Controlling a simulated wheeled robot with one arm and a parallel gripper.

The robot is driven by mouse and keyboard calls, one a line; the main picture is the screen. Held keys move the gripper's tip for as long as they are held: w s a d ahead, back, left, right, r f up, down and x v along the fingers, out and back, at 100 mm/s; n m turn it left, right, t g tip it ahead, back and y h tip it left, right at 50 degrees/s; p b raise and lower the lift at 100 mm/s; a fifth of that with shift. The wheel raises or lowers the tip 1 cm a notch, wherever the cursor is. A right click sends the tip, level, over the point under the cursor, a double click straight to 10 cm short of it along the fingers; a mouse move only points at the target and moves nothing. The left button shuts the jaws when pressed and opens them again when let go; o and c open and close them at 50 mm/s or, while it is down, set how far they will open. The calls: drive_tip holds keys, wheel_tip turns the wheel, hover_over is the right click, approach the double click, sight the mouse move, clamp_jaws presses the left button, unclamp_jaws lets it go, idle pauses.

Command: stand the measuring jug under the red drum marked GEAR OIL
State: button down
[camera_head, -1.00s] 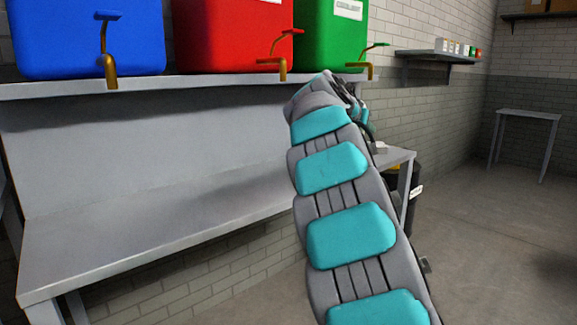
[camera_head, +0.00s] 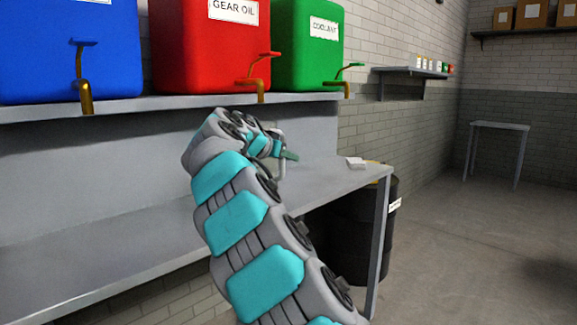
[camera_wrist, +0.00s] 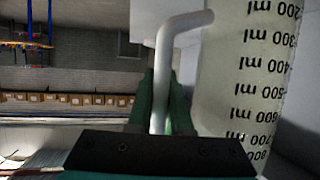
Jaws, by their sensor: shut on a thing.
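The red drum (camera_head: 205,55) labelled GEAR OIL stands on the raised shelf between the blue and green drums. Its brass tap with a red lever (camera_head: 258,78) hangs over the shelf's front edge. In the wrist view, the pale measuring jug (camera_wrist: 232,65) shows ml markings, upside down in the picture. Its white bent handle (camera_wrist: 162,75) is between the green fingers of my gripper (camera_wrist: 160,98), which is shut on it. In the head view my gripper (camera_head: 287,155) is over the bench, right of and below the red drum's tap. The jug's body is mostly hidden there by my arm.
The blue drum (camera_head: 65,50) and green COOLANT drum (camera_head: 308,45) have taps jutting forward too. The grey bench (camera_head: 110,235) below is bare at left; a small white item (camera_head: 355,162) lies near its right end. A black barrel (camera_head: 350,235) stands beneath that end.

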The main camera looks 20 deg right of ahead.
drive_tip(key=shift+f, duration=1.25)
drive_tip(key=c, duration=0.8)
unclamp_jaws()
drive_tip(key=shift+c, duration=0.2)
drive_tip(key=b+v, duration=0.1)
drive_tip(key=v, duration=1.1)
